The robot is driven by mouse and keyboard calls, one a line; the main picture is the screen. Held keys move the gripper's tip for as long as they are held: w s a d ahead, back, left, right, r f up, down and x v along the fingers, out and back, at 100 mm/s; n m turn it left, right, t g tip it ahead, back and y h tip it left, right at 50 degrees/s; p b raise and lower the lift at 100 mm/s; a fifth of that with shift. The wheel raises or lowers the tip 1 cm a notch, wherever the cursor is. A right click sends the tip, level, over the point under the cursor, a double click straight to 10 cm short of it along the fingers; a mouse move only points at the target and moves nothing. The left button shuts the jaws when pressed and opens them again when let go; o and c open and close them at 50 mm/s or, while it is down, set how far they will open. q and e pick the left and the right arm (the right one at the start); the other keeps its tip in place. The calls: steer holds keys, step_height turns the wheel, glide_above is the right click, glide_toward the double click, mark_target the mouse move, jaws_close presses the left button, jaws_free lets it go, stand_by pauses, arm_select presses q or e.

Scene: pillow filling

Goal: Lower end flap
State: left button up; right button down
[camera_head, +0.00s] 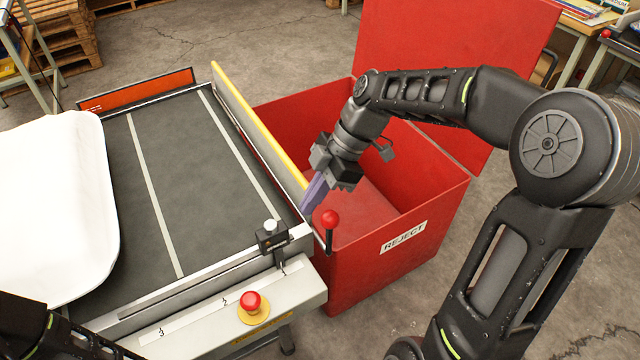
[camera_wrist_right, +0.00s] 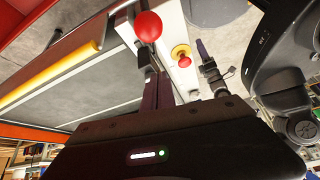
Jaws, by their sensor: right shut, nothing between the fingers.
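The end flap (camera_head: 255,120) is a long upright board with a yellow top edge, along the belt's right side by the red bin. Its yellow edge (camera_wrist_right: 55,75) also shows in the right wrist view. A lever with a red ball knob (camera_head: 330,217) stands at the flap's near end. The knob (camera_wrist_right: 148,27) is close to my right fingers in the wrist view. My right gripper (camera_head: 314,194) is shut and empty, pointing down beside the flap, just above and left of the knob. Whether it touches the lever or flap cannot be told. My left gripper is out of view; only dark arm parts show at bottom left.
The open red REJECT bin (camera_head: 440,205) stands right of the belt, its lid raised behind. A white pillow (camera_head: 55,200) lies on the grey belt (camera_head: 185,150). A red stop button (camera_head: 250,302) and a small clamp (camera_head: 270,238) sit at the front.

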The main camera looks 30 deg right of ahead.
steer(key=shift+s+d+f+p, duration=0.1)
steer(key=shift+d+f+p, duration=0.2)
steer(key=shift+f, duration=0.45)
steer(key=shift+s+d+f+p, duration=0.1)
steer(key=shift+d+f+p, duration=0.15)
steer(key=shift+f, duration=0.45)
steer(key=shift+d+f+p, duration=0.2)
steer(key=shift+d+f, duration=0.15)
steer(key=shift+f, duration=0.4)
